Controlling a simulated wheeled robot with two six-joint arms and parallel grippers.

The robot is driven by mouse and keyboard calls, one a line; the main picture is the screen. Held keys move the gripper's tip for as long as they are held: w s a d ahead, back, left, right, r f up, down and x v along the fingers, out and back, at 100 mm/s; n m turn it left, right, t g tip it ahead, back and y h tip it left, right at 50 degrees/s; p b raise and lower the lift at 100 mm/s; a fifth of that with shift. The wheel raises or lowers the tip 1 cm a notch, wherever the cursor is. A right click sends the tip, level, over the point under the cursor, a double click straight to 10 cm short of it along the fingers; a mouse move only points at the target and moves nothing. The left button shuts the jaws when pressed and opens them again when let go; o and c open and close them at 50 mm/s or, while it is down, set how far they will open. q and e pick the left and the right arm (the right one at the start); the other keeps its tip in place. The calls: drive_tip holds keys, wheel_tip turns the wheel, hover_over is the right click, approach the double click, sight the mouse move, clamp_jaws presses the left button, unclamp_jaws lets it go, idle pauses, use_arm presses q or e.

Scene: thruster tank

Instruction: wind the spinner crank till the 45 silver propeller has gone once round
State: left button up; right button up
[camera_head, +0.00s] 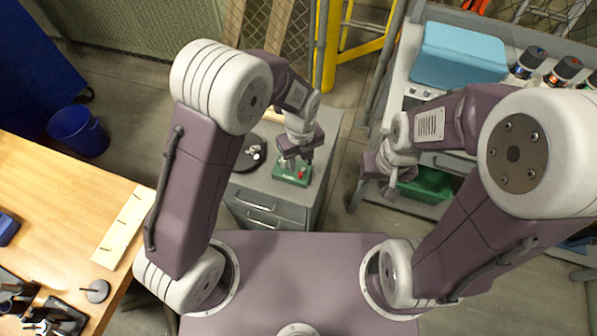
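A small green block (291,177) with a red part and pale pegs sits on top of the grey cabinet (263,188). My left gripper (294,162) points down right at this block; whether its fingers are open or shut on a part of it cannot be made out. A round dark disc with a silvery middle (252,153) lies on the cabinet left of the block, partly hidden behind my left arm. I cannot tell for certain which part is the crank or the silver propeller. My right gripper (385,177) hangs over the floor gap right of the cabinet, away from the block.
A wooden bench (60,215) stands at the left, with a blue bin (78,131) behind it. A grey workbench at the right bears a blue box (458,55) and several dark bottles (530,60). A green crate (428,184) sits below. A yellow frame (329,45) stands behind the cabinet.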

sight(300, 173)
use_arm(q)
wheel_tip(300, 173, down, 6)
drive_tip(key=shift+d+f, duration=0.1)
drive_tip(key=shift+f, duration=0.05)
clamp_jaws()
